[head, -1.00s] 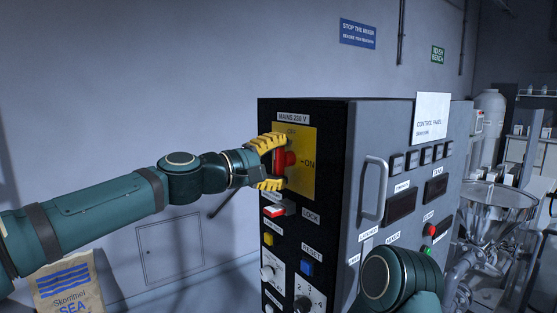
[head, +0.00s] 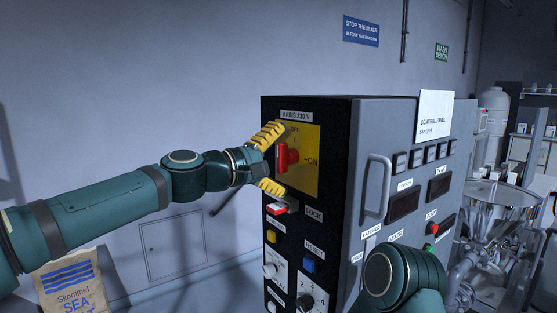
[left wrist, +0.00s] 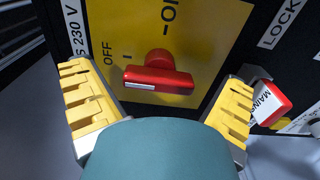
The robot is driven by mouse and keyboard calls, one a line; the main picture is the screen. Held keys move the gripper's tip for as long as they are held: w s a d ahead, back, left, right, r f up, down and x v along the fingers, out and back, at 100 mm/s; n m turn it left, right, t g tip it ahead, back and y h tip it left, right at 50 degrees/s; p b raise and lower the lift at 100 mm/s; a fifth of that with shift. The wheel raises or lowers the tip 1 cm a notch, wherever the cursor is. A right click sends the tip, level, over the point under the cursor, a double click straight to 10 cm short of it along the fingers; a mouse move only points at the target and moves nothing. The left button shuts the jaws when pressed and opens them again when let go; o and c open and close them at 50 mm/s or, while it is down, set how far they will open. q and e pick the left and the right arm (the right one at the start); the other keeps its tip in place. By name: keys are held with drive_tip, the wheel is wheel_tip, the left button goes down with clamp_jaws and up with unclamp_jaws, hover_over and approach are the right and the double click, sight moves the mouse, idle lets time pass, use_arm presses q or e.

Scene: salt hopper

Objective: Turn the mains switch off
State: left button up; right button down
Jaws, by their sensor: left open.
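The red mains switch handle (head: 283,158) sits on a yellow plate (head: 312,178) high on the black cabinet face. It stands upright, in line with the OFF mark above; ON is at the right. In the left wrist view the handle (left wrist: 158,82) shows its white-marked end towards OFF. My left gripper (head: 277,159) is open, its yellow fingers above and below the handle. In the left wrist view they stand either side of the handle with gaps, apart from it. My right gripper is out of view.
A red and white tag or block (head: 277,209) labelled MAINS sits just below the plate, by LOCK, close to my lower finger. Buttons and knobs lie below. A grey door handle (head: 376,188) stands out at the right. A sack (head: 70,284) is at lower left.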

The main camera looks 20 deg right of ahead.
use_arm(q)
drive_tip(key=shift+a, duration=0.15)
drive_tip(key=v, duration=1.1)
drive_tip(key=shift+s+a, duration=0.15)
drive_tip(key=shift+a, duration=0.2)
